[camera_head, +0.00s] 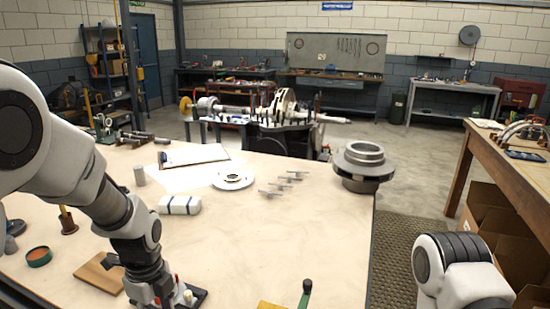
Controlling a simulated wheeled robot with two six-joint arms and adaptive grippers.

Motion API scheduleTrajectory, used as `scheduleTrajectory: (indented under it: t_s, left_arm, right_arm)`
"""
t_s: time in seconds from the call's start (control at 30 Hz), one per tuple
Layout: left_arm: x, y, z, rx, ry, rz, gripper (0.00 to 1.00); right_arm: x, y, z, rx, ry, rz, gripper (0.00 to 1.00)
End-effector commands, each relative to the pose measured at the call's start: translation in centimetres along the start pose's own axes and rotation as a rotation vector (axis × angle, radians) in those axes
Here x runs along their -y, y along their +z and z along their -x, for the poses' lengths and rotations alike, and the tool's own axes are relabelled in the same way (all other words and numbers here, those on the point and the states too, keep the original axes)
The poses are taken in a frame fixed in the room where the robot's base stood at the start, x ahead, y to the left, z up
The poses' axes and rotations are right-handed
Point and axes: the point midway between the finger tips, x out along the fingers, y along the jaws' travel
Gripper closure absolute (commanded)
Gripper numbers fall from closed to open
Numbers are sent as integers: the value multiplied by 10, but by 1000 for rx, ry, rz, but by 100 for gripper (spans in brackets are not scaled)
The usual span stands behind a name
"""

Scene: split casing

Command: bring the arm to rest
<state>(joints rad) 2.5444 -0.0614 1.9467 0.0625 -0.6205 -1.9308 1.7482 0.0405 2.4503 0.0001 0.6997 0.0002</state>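My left arm (75,165) comes in from the left and reaches down over the table. My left gripper (163,299) is at the bottom edge of the picture, low over a dark flat item (199,297) beside a wooden block (100,274). Its fingertips are partly cut off and I cannot tell whether they are open or shut. A small pale knob-like piece (187,295) shows right beside it. Part of my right arm (460,265) shows at the bottom right, off the table's right side. Its gripper is out of the picture.
The table (290,235) holds a large dark flanged part (363,165), several small metal pieces (283,184), a white dish (233,179), a striped white bundle (180,205) and a green-handled tool (305,292). The table's middle is clear. Split-casing machinery (285,125) stands behind.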

Motion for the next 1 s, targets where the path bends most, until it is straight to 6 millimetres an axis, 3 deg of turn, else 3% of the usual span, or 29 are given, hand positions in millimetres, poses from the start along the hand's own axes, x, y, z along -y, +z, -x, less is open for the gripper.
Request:
scheduleTrajectory:
  t_s: [0.17,0.33,0.47,0.63,0.73,0.8,0.83,0.9,1.0]
  left_arm:
    - [-16,-5,-39,-34,87,2,49]
    - [-43,-15,-80,-76,196,5,49]
    - [-78,-26,-119,-115,298,8,49]
    - [-142,-48,-184,-139,422,117,49]
    - [-203,-67,-232,-98,486,353,49]
    - [-248,-78,-259,-28,484,633,49]
    - [-260,-80,-266,-1,463,755,49]
    - [-271,-88,-275,44,386,1041,49]
    - [-256,-86,-276,58,208,1432,49]
  right_arm:
    - [0,-1,0,-3,0,1,60]
    - [0,-1,0,-3,0,1,60]
    - [0,-1,0,-2,0,1,60]
    - [0,-1,0,-2,0,1,60]
    - [0,-1,0,-3,0,1,60]
    - [0,-1,1,-3,0,1,60]
    - [0,-1,1,-3,0,1,60]
    - [0,-1,1,-3,0,1,60]
    - [0,-1,1,-2,0,1,60]
